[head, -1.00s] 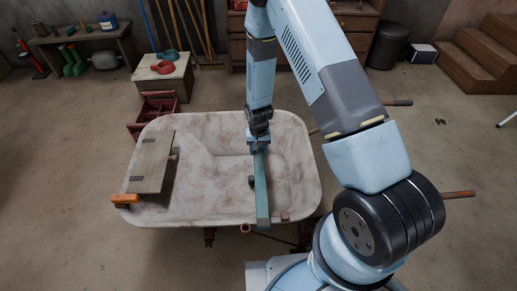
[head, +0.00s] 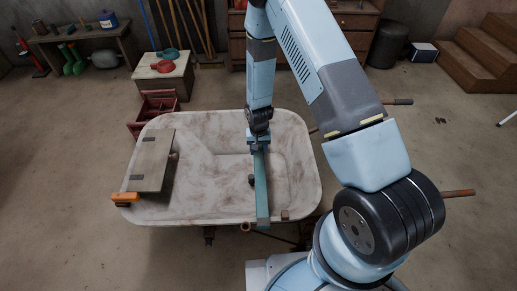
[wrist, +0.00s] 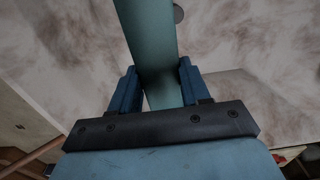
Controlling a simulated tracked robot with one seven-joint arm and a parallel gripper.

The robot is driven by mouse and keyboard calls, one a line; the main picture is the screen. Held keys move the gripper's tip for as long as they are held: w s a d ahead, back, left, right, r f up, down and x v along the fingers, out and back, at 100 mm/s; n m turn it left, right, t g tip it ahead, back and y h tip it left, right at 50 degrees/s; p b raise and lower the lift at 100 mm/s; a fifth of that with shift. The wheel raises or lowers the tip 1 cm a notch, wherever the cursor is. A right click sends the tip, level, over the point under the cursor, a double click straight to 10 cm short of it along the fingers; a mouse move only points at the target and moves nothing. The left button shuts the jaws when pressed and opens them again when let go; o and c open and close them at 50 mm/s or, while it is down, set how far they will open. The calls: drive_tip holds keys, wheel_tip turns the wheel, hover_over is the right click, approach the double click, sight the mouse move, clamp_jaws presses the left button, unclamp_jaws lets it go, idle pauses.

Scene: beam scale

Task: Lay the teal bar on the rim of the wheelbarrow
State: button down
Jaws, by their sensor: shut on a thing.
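The teal bar (head: 262,195) is long and flat-sided, and in the head view it runs from my gripper toward the near rim of the wheelbarrow (head: 215,205). Its near end overlaps that rim in the picture; I cannot tell whether it touches. My gripper (head: 258,148) is over the right half of the tray, shut on the bar near its far end. In the wrist view the bar (wrist: 150,45) passes between the two blue fingers of my gripper (wrist: 158,85). The wheelbarrow tray is pale with brown stains.
A grey-brown board (head: 152,160) lies across the tray's left side, with an orange-handled clamp (head: 125,198) at its near left corner. A small brown block (head: 285,214) sits on the near rim, right of the bar. A red crate (head: 155,108) stands behind the tray.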

drive_tip(key=shift+f, duration=0.25)
drive_tip(key=shift+c, duration=2.3)
unclamp_jaws()
wheel_tip(320, 180, up, 14)
drive_tip(key=shift+f, duration=0.15)
drive_tip(key=s+d+r+t, duration=0.1)
drive_tip(key=s+d+r, duration=0.15)
drive_tip(key=r, duration=0.75)
drive_tip(key=s+d+r+t, duration=0.1)
drive_tip(key=d+r, duration=0.3)
drive_tip(key=r, duration=0.6)
drive_tip(key=s+d+r+t, duration=0.1)
drive_tip(key=s+d+r, duration=0.15)
drive_tip(key=r, duration=0.75)
drive_tip(key=s+d+r+t, duration=0.1)
drive_tip(key=s+d+r, duration=0.3)
drive_tip(key=s+r, duration=0.3)
drive_tip(key=s+d+r+t, duration=0.1)
drive_tip(key=s+d+r, duration=0.3)
drive_tip(key=s+r, duration=0.3)
drive_tip(key=s, duration=0.5)
drive_tip(key=shift+s+d+t, duration=0.15)
drive_tip(key=shift+s+t, duration=0.15)
